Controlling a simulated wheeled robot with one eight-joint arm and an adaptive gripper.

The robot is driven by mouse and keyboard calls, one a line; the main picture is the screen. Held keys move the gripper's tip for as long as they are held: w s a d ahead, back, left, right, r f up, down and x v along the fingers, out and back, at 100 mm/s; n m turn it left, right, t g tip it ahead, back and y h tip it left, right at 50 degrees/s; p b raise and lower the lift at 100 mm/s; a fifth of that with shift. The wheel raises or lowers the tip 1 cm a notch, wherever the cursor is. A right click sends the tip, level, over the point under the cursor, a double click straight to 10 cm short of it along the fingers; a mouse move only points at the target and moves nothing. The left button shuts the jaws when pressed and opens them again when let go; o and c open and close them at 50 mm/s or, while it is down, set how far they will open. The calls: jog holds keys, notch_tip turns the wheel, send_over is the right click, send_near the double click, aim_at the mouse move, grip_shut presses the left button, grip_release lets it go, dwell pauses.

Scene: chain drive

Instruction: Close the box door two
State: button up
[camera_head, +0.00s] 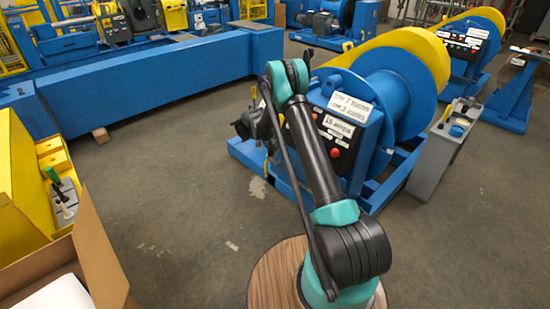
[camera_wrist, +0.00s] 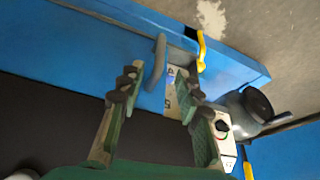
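In the wrist view my gripper (camera_wrist: 158,84) is open, with its two dark-green fingers spread and nothing held between them. A grey curved handle (camera_wrist: 158,60) and a white label (camera_wrist: 176,95) on a blue surface (camera_wrist: 90,50) show between and beyond the fingertips. I cannot tell whether the fingers touch the handle. No door marked two can be made out for certain. In the head view my arm reaches up in front of a blue machine with a black control panel (camera_head: 345,125) and white labels; the gripper itself is hidden or unclear there.
A cardboard box (camera_head: 100,250) stands open at lower left beside a yellow structure (camera_head: 20,185). A grey box (camera_head: 437,150) stands right of the blue drum machine (camera_head: 395,95). In the wrist view a round grey part (camera_wrist: 250,105) lies close right of the fingers.

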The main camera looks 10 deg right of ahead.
aim_at(275, 163)
jog(key=x, duration=0.9)
jog(key=shift+w+d+f, duration=0.1)
jog(key=shift+f, duration=0.15)
jog(key=shift+c, duration=0.3)
grip_shut()
